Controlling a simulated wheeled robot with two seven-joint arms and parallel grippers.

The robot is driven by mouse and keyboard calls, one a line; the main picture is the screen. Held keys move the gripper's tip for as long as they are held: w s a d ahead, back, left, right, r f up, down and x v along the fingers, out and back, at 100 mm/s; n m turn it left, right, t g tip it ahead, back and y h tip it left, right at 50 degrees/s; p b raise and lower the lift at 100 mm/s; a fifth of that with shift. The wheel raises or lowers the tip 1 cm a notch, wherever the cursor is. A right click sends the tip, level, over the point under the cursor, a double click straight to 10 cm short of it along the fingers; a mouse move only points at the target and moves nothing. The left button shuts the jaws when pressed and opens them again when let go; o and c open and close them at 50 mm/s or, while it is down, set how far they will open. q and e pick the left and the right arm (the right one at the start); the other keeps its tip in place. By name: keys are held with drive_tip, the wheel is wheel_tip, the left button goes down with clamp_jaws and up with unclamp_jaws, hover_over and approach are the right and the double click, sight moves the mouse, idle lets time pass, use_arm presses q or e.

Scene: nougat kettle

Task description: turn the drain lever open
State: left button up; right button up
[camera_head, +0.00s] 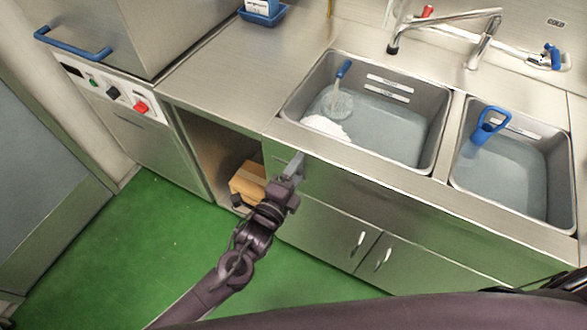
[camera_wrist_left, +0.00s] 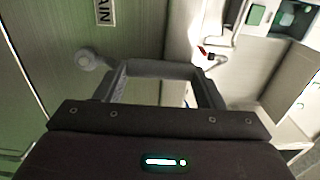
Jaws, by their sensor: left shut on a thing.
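The drain lever (camera_wrist_left: 88,60) shows in the left wrist view as a grey rounded knob beside the left end of my left gripper (camera_wrist_left: 160,72). A grey bar spans between the two fingers there; where lever and fingers meet is hard to make out. A partly cut-off label (camera_wrist_left: 105,12) ending in "AIN" is on the panel above the knob. In the head view, my left gripper (camera_head: 294,166) is at the cabinet front below the large sink, shut on the lever, which it mostly covers. My right gripper is not in view.
The large sink (camera_head: 318,75) holds water, a pale mound and a blue-handled tool. A smaller sink (camera_head: 540,215) with a blue-handled item is to its right. A cardboard box (camera_head: 248,182) sits in the open bay left of my gripper. Cabinet doors (camera_head: 330,232) are below. Green floor is clear at left.

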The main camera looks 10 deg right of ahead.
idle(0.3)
use_arm(q)
drive_tip(key=o, duration=1.4)
drive_tip(key=shift+s, duration=0.15)
drive_tip(key=b+v, duration=0.1)
drive_tip(key=v, duration=0.6)
drive_tip(key=shift+s+a, duration=0.2)
drive_tip(key=shift+f, duration=0.1)
